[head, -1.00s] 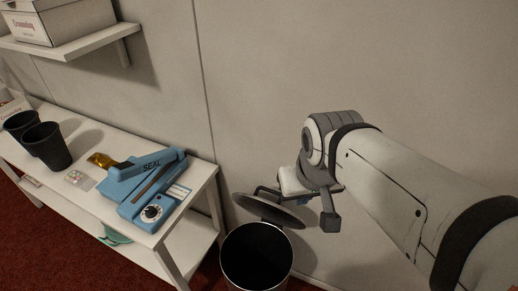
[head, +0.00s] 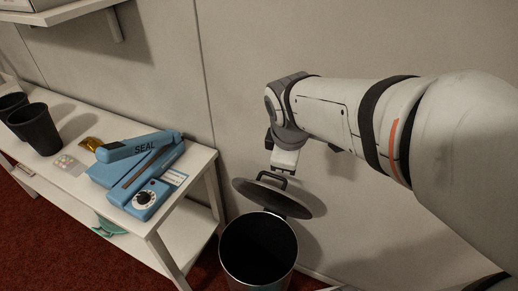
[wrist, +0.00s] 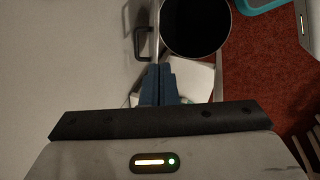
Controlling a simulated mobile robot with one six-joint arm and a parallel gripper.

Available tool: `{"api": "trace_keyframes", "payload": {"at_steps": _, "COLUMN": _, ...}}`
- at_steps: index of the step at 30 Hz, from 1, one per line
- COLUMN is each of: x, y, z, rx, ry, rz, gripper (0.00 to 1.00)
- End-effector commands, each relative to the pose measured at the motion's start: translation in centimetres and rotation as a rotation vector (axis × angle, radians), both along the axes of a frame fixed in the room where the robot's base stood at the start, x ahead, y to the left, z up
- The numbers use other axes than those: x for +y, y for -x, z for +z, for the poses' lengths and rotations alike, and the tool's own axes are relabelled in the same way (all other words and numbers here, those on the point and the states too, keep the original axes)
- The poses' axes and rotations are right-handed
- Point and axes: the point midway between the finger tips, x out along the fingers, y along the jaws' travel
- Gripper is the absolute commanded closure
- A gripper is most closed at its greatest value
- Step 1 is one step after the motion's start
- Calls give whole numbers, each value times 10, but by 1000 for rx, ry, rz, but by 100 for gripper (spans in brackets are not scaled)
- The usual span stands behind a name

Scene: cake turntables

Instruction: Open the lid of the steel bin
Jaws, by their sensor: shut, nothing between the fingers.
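The steel bin (head: 231,270) stands on the floor by the wall, its dark round mouth uncovered. The bin's rim also shows at the top of the wrist view (wrist: 227,30). Its round dark lid (head: 290,204) is open, raised and tilted at the back of the mouth toward the wall. The lid's handle (head: 268,176) is on its far side; it also shows in the wrist view (wrist: 142,43), left of the fingers. My gripper (head: 283,172) is just above the lid by the handle in the head view. Its blue fingers (wrist: 160,72) are together and empty. Whether they touch the lid is unclear.
A white table (head: 190,183) stands left of the bin, holding a blue sealer (head: 150,172), black cups (head: 36,128) and a small gold item (head: 91,144). A shelf (head: 70,15) is on the wall above. Red carpet lies below; the wall is close behind the bin.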

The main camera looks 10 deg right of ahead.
Motion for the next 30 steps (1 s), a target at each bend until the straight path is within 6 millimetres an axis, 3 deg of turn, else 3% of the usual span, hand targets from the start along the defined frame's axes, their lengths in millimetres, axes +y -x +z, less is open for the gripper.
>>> {"api": "trace_keyframes", "payload": {"at_steps": 1, "x": 2, "y": -13, "z": -31, "rx": 22, "ry": 60, "rz": 146, "gripper": 100}}
{"api": "trace_keyframes", "payload": {"at_steps": 3, "x": 4, "y": -31, "z": -52, "rx": 51, "ry": 149, "rz": 363, "gripper": 100}}
{"api": "trace_keyframes", "payload": {"at_steps": 9, "x": 14, "y": -75, "z": -103, "rx": 139, "ry": 372, "rz": 917, "gripper": 100}}
{"api": "trace_keyframes", "payload": {"at_steps": 13, "x": 19, "y": -94, "z": -124, "rx": 184, "ry": 469, "rz": 1159, "gripper": 100}}
{"api": "trace_keyframes", "payload": {"at_steps": 18, "x": 22, "y": -106, "z": -136, "rx": 213, "ry": 530, "rz": 1312, "gripper": 100}}
{"api": "trace_keyframes", "payload": {"at_steps": 23, "x": 19, "y": -112, "z": -150, "rx": 221, "ry": 537, "rz": 1332, "gripper": 100}}
{"api": "trace_keyframes", "payload": {"at_steps": 30, "x": 8, "y": -125, "z": -192, "rx": 222, "ry": 534, "rz": 1330, "gripper": 100}}
